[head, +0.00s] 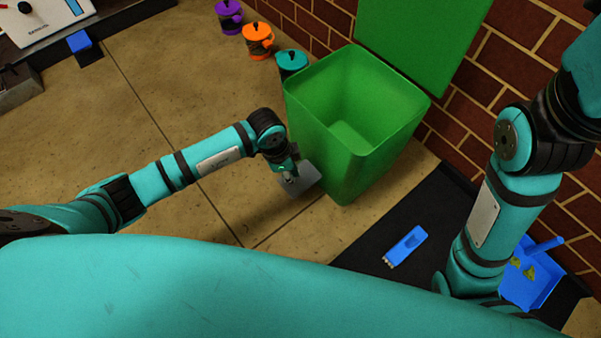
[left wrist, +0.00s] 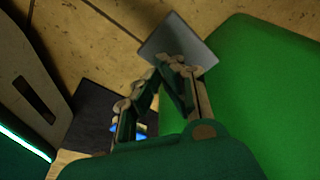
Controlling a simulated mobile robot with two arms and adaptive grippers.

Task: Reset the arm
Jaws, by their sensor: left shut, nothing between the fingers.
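My left arm reaches in from the left in the head view. My left gripper (head: 290,180) is beside the near left side of the green bin (head: 345,150), over a flat grey plate (head: 303,184) low against the bin. In the left wrist view the gripper's fingertips (left wrist: 172,66) are together with nothing between them. The grey plate (left wrist: 190,42) shows just past them; I cannot tell whether they touch it. The bin (left wrist: 265,85) fills the right side there. My right arm stands at the right in the head view, its gripper hidden.
The bin's lid (head: 420,35) is raised and its inside looks empty. A blue brush (head: 406,246) lies on the black mat (head: 365,258). A blue dustpan (head: 530,280) with yellowish bits is at right. Purple, orange (head: 258,40) and teal lidded pots line the brick wall.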

